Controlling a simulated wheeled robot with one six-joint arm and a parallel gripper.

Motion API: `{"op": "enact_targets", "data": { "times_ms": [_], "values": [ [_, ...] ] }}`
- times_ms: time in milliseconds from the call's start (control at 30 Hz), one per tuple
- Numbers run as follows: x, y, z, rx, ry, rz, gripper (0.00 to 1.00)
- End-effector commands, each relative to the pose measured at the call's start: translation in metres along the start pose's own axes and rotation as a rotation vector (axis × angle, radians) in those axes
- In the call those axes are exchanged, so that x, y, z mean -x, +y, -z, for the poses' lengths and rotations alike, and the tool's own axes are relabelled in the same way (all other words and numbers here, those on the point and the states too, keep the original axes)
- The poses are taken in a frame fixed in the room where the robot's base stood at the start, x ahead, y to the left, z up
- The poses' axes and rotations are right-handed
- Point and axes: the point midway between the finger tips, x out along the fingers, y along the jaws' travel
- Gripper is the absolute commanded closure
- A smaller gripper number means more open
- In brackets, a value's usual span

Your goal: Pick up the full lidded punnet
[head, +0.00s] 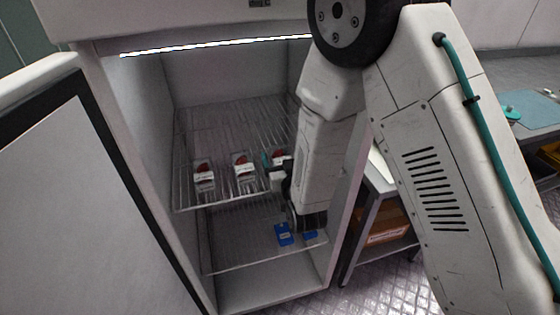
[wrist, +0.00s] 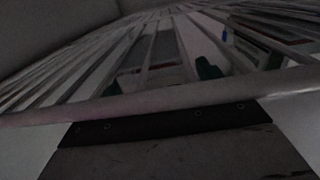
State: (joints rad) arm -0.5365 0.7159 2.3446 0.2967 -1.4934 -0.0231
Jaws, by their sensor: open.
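Three clear punnets with red contents and white labels stand in a row on the upper wire shelf: a left one (head: 204,177), a middle one (head: 244,168) and a right one (head: 281,157). The right one is partly hidden by my arm. I cannot tell which are full or lidded. My gripper (head: 270,162) is open at the shelf's front, with a teal fingertip showing just left of the right punnet. In the wrist view, teal parts (wrist: 207,69) and a red-and-white shape (wrist: 272,31) show dimly through the wires. Contact is unclear.
The wire shelf's front rail (wrist: 170,98) crosses close before the wrist camera. Blue items (head: 283,235) lie on the lower shelf. The cabinet door (head: 90,200) stands open at left.

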Motion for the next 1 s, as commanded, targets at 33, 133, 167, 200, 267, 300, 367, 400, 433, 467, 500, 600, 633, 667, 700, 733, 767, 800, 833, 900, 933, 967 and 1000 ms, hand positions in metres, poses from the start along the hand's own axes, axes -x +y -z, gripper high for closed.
{"op": "enact_targets", "data": {
  "times_ms": [33, 133, 167, 200, 267, 300, 367, 400, 433, 467, 500, 600, 633, 667, 700, 733, 767, 800, 833, 900, 933, 967, 1000],
  "values": [
    [-0.0057, 0.0002, 0.0002, 0.000, 0.001, -0.001, 0.20],
    [-0.0112, -0.0008, 0.0000, 0.000, 0.000, 0.002, 0.20],
    [-0.0118, -0.0010, -0.0001, 0.001, -0.001, 0.002, 0.20],
    [-0.0120, -0.0014, -0.0001, 0.001, -0.001, 0.003, 0.20],
    [-0.0118, -0.0018, -0.0001, 0.001, -0.001, 0.003, 0.20],
    [-0.0117, -0.0020, 0.0000, 0.001, -0.001, 0.003, 0.20],
    [-0.0117, -0.0032, 0.0000, 0.001, -0.001, 0.004, 0.23],
    [-0.0117, -0.0034, 0.0000, 0.001, -0.001, 0.005, 0.34],
    [-0.0117, -0.0034, 0.0001, 0.001, -0.001, 0.005, 0.42],
    [-0.0117, -0.0034, 0.0001, 0.001, -0.001, 0.005, 0.51],
    [-0.0116, -0.0034, 0.0001, 0.001, -0.001, 0.005, 0.62],
    [-0.0117, -0.0033, 0.0003, 0.001, 0.000, 0.004, 0.71],
    [-0.0117, -0.0033, 0.0003, 0.001, 0.000, 0.004, 0.71],
    [-0.0117, -0.0033, 0.0003, 0.001, 0.000, 0.004, 0.71],
    [-0.0117, -0.0033, 0.0003, 0.001, 0.000, 0.004, 0.71],
    [-0.0116, -0.0033, 0.0003, 0.001, 0.000, 0.004, 0.71],
    [-0.0116, -0.0033, 0.0003, 0.001, 0.000, 0.004, 0.71],
    [-0.0116, -0.0032, 0.0005, 0.001, 0.000, 0.004, 0.71],
    [-0.0117, -0.0032, 0.0008, 0.000, 0.000, 0.004, 0.71],
    [-0.0117, -0.0032, 0.0020, 0.000, 0.001, 0.004, 0.71],
    [-0.0118, -0.0032, 0.0030, 0.000, 0.001, 0.004, 0.71],
    [-0.0118, -0.0031, 0.0043, 0.000, 0.001, 0.004, 0.71],
    [-0.0119, -0.0030, 0.0064, 0.000, 0.002, 0.004, 0.71]
  ]
}}
